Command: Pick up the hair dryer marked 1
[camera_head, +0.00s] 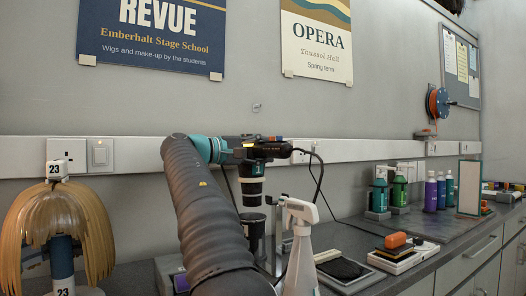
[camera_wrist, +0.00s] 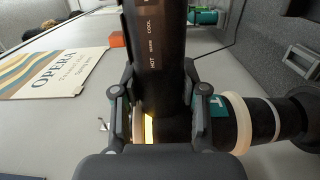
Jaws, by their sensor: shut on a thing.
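In the wrist view the fingers of my gripper (camera_wrist: 160,98) are shut around the dark handle of the hair dryer (camera_wrist: 155,45), printed "HOT" and "COOL". A teal label with a white mark, seen sideways, shows on the barrel; I cannot read it surely. A dark cup-like holder (camera_head: 253,220) is below the barrel; my arm partly hides it.
A blonde wig on a stand marked 23 (camera_head: 60,215) is at left. A white spray bottle (camera_head: 301,245) stands close to my arm. Several green and purple bottles (camera_head: 430,192) and a framed panel (camera_head: 469,187) stand further right.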

